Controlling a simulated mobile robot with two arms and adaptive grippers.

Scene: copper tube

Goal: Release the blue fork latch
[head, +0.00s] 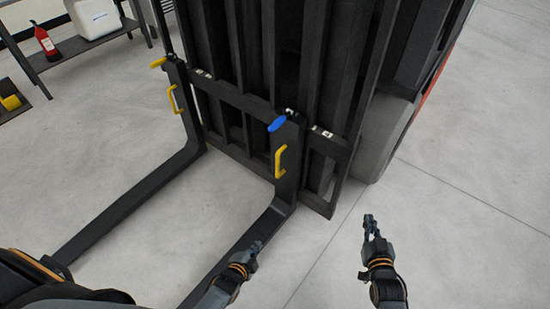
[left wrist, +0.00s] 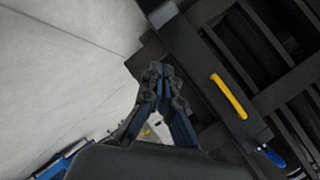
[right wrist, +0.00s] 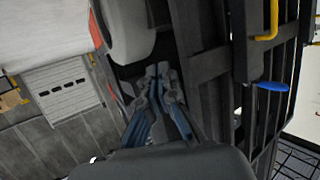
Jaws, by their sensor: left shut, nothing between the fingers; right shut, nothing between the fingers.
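The blue fork latch (head: 277,124) sits at the top of the right fork (head: 290,165), on the carriage's upper bar. It also shows in the left wrist view (left wrist: 273,156) at the lower right and in the right wrist view (right wrist: 271,86) at the right. A yellow handle (head: 280,161) is on the same fork just below it. My left gripper (head: 256,246) is shut and empty, in front of and below the latch, over the right fork. My right gripper (head: 370,220) is shut and empty, to the right of the carriage. Neither touches the latch.
The left fork (head: 180,150) has a yellow latch (head: 158,62) and yellow handle (head: 173,99). The dark carriage and mast (head: 270,60) stand behind. A fire extinguisher (head: 45,42) and a shelf (head: 80,45) are at the far left. Floor at the right is clear.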

